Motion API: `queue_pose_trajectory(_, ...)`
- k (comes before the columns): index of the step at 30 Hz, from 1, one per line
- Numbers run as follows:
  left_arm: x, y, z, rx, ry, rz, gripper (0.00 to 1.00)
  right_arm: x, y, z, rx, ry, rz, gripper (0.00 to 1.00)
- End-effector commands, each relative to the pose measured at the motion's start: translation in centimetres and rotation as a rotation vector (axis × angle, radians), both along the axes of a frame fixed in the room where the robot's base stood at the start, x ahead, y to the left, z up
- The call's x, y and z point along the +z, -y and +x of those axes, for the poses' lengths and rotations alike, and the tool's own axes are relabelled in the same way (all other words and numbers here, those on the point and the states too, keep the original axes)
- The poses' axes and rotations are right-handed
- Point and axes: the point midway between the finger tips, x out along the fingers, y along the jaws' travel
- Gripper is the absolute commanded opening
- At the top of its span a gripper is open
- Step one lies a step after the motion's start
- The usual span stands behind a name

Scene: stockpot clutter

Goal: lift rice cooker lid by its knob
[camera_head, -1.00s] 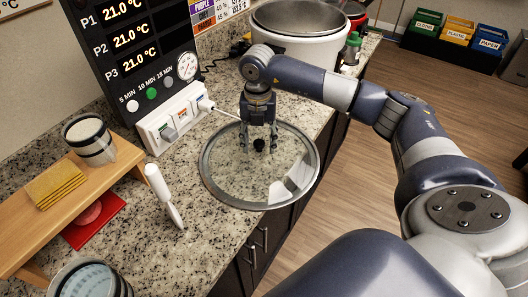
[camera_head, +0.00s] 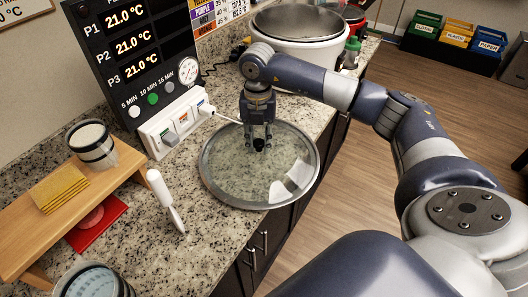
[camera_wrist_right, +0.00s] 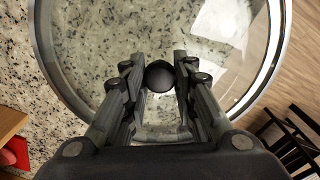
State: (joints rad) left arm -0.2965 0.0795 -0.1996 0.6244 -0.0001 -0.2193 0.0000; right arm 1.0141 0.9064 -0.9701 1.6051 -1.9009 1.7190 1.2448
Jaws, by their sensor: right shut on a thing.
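The round glass lid (camera_head: 222,188) with a metal rim lies at the front edge of the granite counter. Whether it touches the counter is hard to tell. Its small black knob (camera_head: 259,145) stands at the middle; it also shows in the right wrist view (camera_wrist_right: 160,76). My right gripper (camera_head: 259,138) points down over the lid with its fingers closed on either side of the knob. In the right wrist view the fingers (camera_wrist_right: 159,68) flank the knob. The white rice cooker (camera_head: 297,52) stands open behind my right arm. My left gripper is not in view.
A white-handled tool (camera_head: 165,200) lies left of the lid. A power strip (camera_head: 172,125) and display panel (camera_head: 135,50) stand behind it.

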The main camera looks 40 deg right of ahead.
Motion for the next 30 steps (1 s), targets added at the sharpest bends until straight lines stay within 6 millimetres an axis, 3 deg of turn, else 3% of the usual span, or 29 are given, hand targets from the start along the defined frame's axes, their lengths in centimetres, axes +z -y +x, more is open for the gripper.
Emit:
queue_pose_trajectory(24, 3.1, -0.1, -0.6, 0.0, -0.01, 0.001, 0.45, 4.9, 0.0, 0.1, -0.001, 0.006, 0.001, 0.0)
queue_pose_trajectory(30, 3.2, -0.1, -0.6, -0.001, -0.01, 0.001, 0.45, 5.2, 0.0, 0.1, -0.001, 0.004, 0.0, 0.0)
